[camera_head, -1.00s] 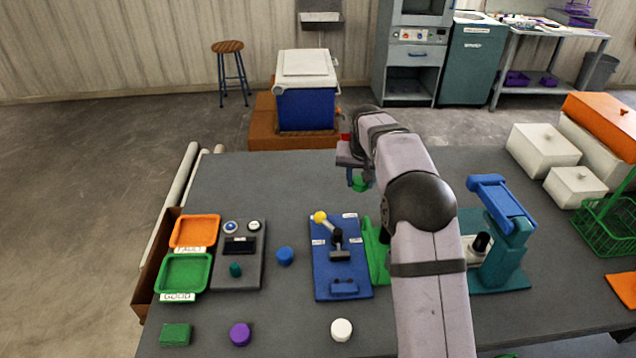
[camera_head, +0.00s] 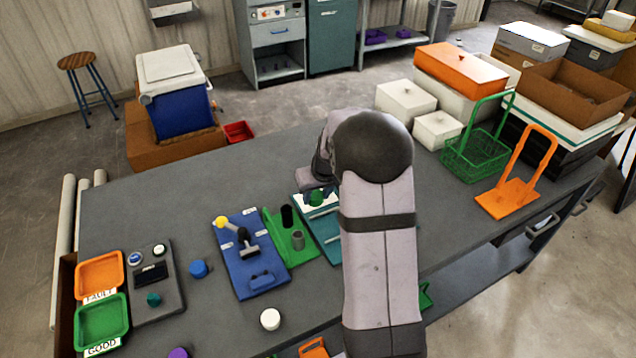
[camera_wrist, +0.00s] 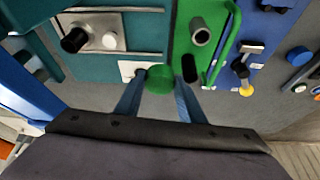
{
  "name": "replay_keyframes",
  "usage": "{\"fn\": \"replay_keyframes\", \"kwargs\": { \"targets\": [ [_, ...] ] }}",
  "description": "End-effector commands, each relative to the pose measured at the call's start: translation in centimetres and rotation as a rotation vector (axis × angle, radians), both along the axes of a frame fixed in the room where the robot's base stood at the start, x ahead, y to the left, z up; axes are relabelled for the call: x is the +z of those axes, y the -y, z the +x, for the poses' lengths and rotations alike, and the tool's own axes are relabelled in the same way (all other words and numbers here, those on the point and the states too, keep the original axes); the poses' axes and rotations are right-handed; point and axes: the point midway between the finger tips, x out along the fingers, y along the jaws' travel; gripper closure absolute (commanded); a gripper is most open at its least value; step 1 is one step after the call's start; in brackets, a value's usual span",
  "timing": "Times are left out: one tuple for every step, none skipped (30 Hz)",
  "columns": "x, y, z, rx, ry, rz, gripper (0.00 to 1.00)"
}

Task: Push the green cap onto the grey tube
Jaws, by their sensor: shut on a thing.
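The green cap (camera_head: 317,198) is held between the blue fingers of my gripper (camera_wrist: 159,80). The cap also shows in the wrist view (camera_wrist: 159,76), with a finger on each side. The grey tube (camera_head: 298,240) stands upright and open-topped in a green holder (camera_head: 279,238), beside a black post (camera_head: 287,215). In the wrist view the grey tube (camera_wrist: 201,36) is up and to the right of the cap, clearly apart from it. My gripper is to the right of the holder in the head view, over the teal press base (camera_head: 325,237). My arm hides most of the press.
A blue board with a yellow-knobbed lever (camera_head: 250,257) stands just left of the holder. Further left are a grey button box (camera_head: 156,282) and green and orange trays. White boxes (camera_head: 405,103) and a green basket (camera_head: 474,155) stand at the right. The table's back left is clear.

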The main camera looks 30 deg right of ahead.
Motion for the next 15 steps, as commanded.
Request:
{"fn": "replay_keyframes", "kwargs": {
  "targets": [
    [-0.2, -0.3, -0.3, 0.042, -0.001, 0.001, 0.86],
    [-0.2, -0.6, -0.4, 0.069, 0.000, 0.002, 0.86],
    [-0.3, -0.9, -0.5, 0.110, -0.001, 0.001, 0.86],
    [-0.4, -1.1, -0.7, 0.139, -0.001, 0.002, 0.86],
    [-0.5, -1.4, -0.8, 0.170, -0.001, 0.002, 0.86],
    [-0.6, -1.7, -0.9, 0.210, 0.001, 0.003, 0.86],
    [-0.7, -1.9, -1.1, 0.246, 0.000, 0.002, 0.86],
    [-0.8, -2.1, -1.2, 0.281, -0.001, 0.002, 0.86],
    [-0.8, -2.4, -1.3, 0.326, 0.001, 0.002, 0.86],
    [-0.9, -2.7, -1.4, 0.363, 0.001, 0.002, 0.86],
    [-1.0, -2.9, -1.6, 0.405, -0.001, 0.002, 0.86],
    [-1.0, -3.3, -1.7, 0.458, 0.001, 0.003, 0.86],
    [-1.1, -3.5, -1.8, 0.503, 0.000, 0.002, 0.86],
    [-1.1, -3.8, -1.8, 0.551, 0.000, 0.002, 0.86],
    [-1.1, -4.1, -2.0, 0.614, 0.002, 0.002, 0.86]
  ]
}}
